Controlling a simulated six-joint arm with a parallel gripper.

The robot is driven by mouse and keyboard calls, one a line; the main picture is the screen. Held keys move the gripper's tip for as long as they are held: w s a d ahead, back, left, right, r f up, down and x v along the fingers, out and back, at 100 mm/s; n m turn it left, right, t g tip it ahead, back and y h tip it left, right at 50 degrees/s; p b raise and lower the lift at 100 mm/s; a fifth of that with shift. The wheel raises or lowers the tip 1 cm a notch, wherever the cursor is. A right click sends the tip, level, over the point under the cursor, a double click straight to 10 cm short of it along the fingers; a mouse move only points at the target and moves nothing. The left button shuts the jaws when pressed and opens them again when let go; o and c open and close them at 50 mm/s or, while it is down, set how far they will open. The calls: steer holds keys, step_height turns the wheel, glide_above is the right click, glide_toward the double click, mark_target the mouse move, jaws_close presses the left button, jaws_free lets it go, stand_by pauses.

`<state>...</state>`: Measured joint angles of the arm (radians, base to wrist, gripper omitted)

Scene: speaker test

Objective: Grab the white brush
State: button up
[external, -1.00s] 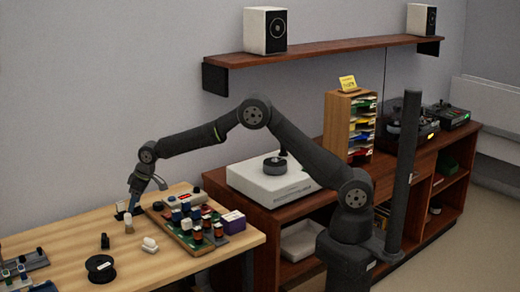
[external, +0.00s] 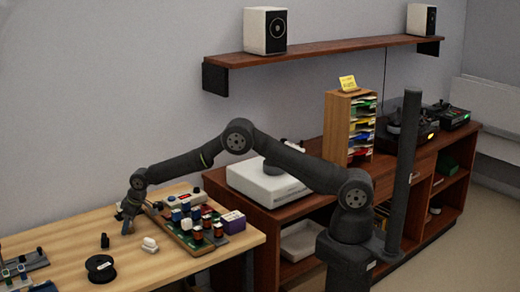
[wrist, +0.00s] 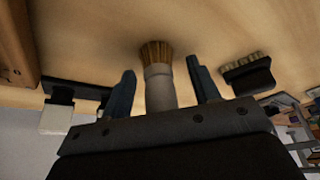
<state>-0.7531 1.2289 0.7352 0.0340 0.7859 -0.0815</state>
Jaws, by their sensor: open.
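The white brush (wrist: 160,90) shows in the wrist view with tan bristles and a pale handle. It lies between the two fingers of my gripper (wrist: 160,66), with a visible gap on each side. My gripper is open, and the handle's lower end is hidden behind the gripper body. In the external view my gripper (external: 127,219) is low over the wooden table, left of the circuit board. The brush is mostly or wholly hidden by the gripper there.
A dark brush (wrist: 248,73) lies right of the fingers in the wrist view, and a black-and-white item (wrist: 57,116) lies left. On the table are a circuit board (external: 178,233) with several components, a white object (external: 149,245), and a black spool (external: 101,268). The front table is fairly clear.

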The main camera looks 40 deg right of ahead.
steer(key=c, duration=1.1)
